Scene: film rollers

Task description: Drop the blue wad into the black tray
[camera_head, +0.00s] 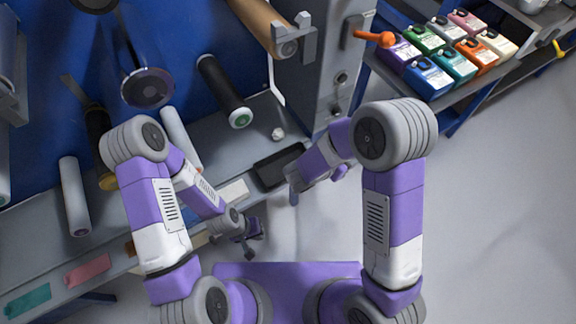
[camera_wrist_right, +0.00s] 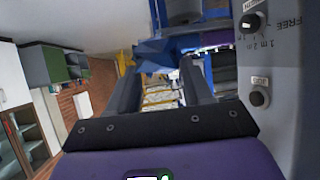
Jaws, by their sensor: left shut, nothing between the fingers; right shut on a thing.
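The black tray (camera_head: 278,168) lies on the grey ledge in the middle of the head view. My right gripper (camera_head: 294,197) is just right of and in front of the tray, partly hidden by its own arm. In the right wrist view its two fingers (camera_wrist_right: 160,68) are shut on a crumpled blue wad (camera_wrist_right: 155,52) at their tips. The wad cannot be made out in the head view. My left gripper (camera_head: 250,250) is shut and empty, in front of the ledge and lower left of the tray.
A small white wad (camera_head: 278,134) lies on the ledge behind the tray. A black roller (camera_head: 224,90) and a white roller (camera_head: 180,140) stick out from the blue panel. The grey machine cabinet (camera_head: 325,75) stands behind right. Several coloured jugs (camera_head: 430,76) stand on a side shelf.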

